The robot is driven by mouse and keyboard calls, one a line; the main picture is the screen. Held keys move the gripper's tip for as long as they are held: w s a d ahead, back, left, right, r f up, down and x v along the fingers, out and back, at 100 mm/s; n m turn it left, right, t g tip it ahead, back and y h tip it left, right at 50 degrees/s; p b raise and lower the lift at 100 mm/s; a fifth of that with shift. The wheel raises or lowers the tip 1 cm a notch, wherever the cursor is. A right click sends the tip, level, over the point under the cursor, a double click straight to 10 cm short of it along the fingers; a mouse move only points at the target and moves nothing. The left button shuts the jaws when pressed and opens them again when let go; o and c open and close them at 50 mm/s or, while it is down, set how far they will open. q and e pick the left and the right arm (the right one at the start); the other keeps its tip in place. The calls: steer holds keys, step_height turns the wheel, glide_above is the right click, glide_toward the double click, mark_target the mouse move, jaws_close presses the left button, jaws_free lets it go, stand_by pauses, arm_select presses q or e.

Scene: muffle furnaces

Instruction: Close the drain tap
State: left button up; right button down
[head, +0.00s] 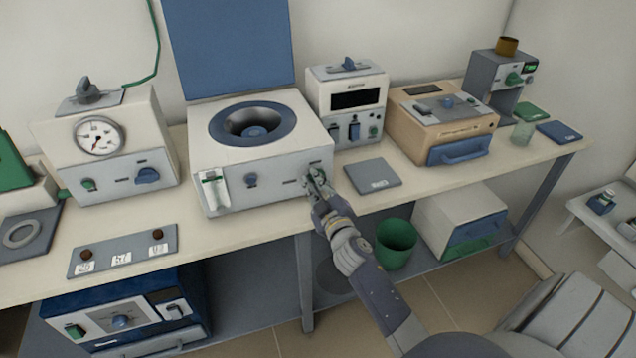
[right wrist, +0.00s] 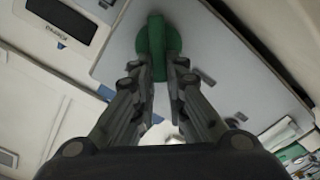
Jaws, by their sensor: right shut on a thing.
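The drain tap shows in the right wrist view as a green knob with a raised bar handle (right wrist: 157,48) on a pale front panel. My right gripper (right wrist: 163,75) is shut on this handle, with one finger on each side of it. In the head view my right gripper (head: 314,178) is at the lower right of the front of a white machine (head: 265,187). This machine has a raised blue lid (head: 228,45) and a round bowl. The gripper hides the tap in the head view. My left gripper is not in view.
A grey pad (head: 373,177) lies on the bench right of the gripper. A white box with a dark display (head: 357,99) stands behind it. A green bucket (head: 396,243) is below, beside my right arm. A gauge unit (head: 98,136) stands to the left.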

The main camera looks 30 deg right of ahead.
steer(key=n, duration=0.3)
steer(key=f+n+b, duration=0.1)
steer(key=n, duration=0.1)
steer(key=shift+w+a+n, duration=0.1)
steer(key=shift+a+n, duration=0.2)
steer(key=shift+a, duration=0.05)
steer(key=shift+a+f+n+b, duration=0.1)
steer(key=shift+f+n+b, duration=0.15)
steer(key=shift+n, duration=0.85)
steer(key=shift+f+n+b, duration=0.2)
steer(key=shift+f+n, duration=0.05)
steer(key=shift+n, duration=0.85)
steer(key=c, duration=1.6)
jaws_free()
steer(key=v, duration=1.2)
steer(key=shift+f, duration=0.15)
